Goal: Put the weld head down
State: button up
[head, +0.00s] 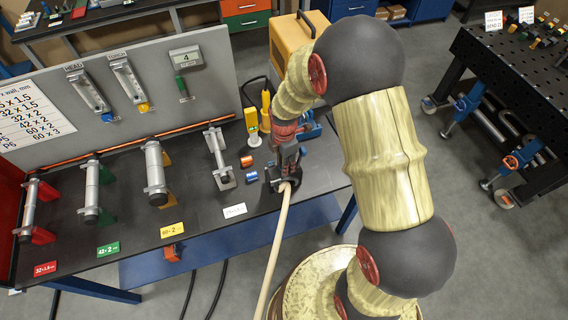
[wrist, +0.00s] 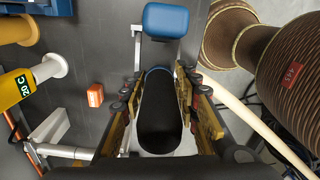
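The weld head (head: 272,181) is a dark tool with a cream hose (head: 273,240) running from it toward the front. My gripper (head: 287,163) reaches down over it at the right end of the dark bench (head: 198,208). In the wrist view, the two brown-yellow fingers of my gripper (wrist: 165,105) stand on both sides of the weld head's black rounded body (wrist: 159,120) and appear shut on it. My arm and gripper hide part of the weld head in the head view. I cannot tell whether its underside touches the bench.
Tube stands fill the bench's left part, with red (head: 46,268), green (head: 108,249) and yellow (head: 172,230) labels in front. Bare bench top lies around the white label (head: 234,211).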

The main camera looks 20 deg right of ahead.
jog(key=shift+o, duration=1.2)
jog(key=shift+w+r, duration=0.1)
jog(key=shift+r, duration=0.35)
notch_tip(320, 180, up, 12)
jog(key=shift+f, duration=0.15)
jog(key=s+r+m+t, duration=0.5)
jog(key=s+r+m, duration=1.4)
jog(key=s+r, duration=0.1)
jog(key=shift+s+r+m+t, duration=0.3)
jog(key=shift+s+r+m, duration=0.1)
jog(key=shift+s, duration=0.1)
jog(key=shift+f, duration=0.1)
